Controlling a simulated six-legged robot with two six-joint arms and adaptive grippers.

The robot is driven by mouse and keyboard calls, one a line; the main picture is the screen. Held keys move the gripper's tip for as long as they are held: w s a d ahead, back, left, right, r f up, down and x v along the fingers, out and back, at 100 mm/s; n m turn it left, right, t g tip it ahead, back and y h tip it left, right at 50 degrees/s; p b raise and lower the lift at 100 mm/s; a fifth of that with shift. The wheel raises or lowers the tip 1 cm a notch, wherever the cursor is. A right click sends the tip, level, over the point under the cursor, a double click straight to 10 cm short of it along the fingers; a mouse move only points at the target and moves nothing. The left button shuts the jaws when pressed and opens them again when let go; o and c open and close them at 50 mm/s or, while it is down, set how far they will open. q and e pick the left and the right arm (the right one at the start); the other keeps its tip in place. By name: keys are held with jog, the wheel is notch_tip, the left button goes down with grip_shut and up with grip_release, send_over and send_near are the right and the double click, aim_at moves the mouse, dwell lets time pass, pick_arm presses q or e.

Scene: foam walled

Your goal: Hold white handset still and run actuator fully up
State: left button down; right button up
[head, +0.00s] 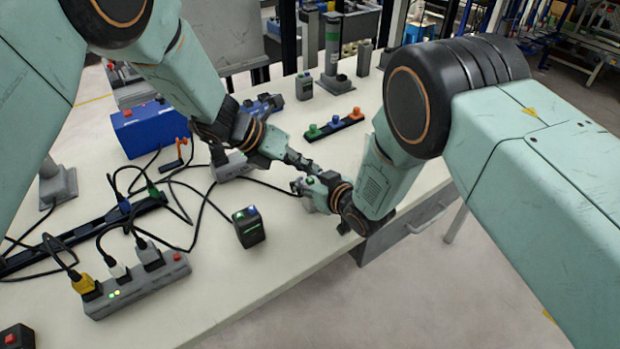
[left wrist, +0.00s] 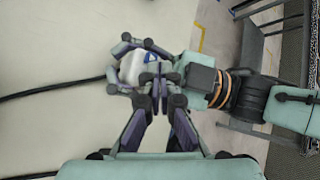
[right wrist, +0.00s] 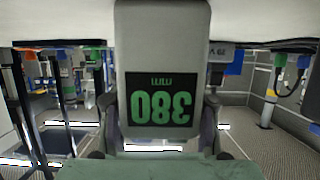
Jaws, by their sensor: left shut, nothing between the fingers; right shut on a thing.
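The white handset (head: 317,188) is near the front edge of the table, between the fingers of my right gripper (head: 322,192). In the right wrist view its white body (right wrist: 161,50) fills the middle, and its black display reads 380 mm in green, upside down. My left gripper (head: 308,168) is shut and empty, its tips at the button end of the handset. In the left wrist view the shut tips (left wrist: 156,70) are beside a blue button on the handset (left wrist: 130,68); contact is unclear. A grey column with a green band (head: 332,45) stands at the back; I cannot tell if it is the actuator.
A dark box with blue and green buttons (head: 249,227) stands left of the handset. A power strip (head: 140,288) with plugs and black cables lies front left. A blue box (head: 150,128) and a bar with coloured knobs (head: 335,126) are further back.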

aim_at(306, 180)
pick_arm(q)
jog(key=shift+r, duration=2.5)
pick_arm(e)
jog(key=o, duration=1.6)
jog(key=shift+c, duration=0.2)
jog(key=v, duration=1.2)
jog(key=shift+f, duration=0.2)
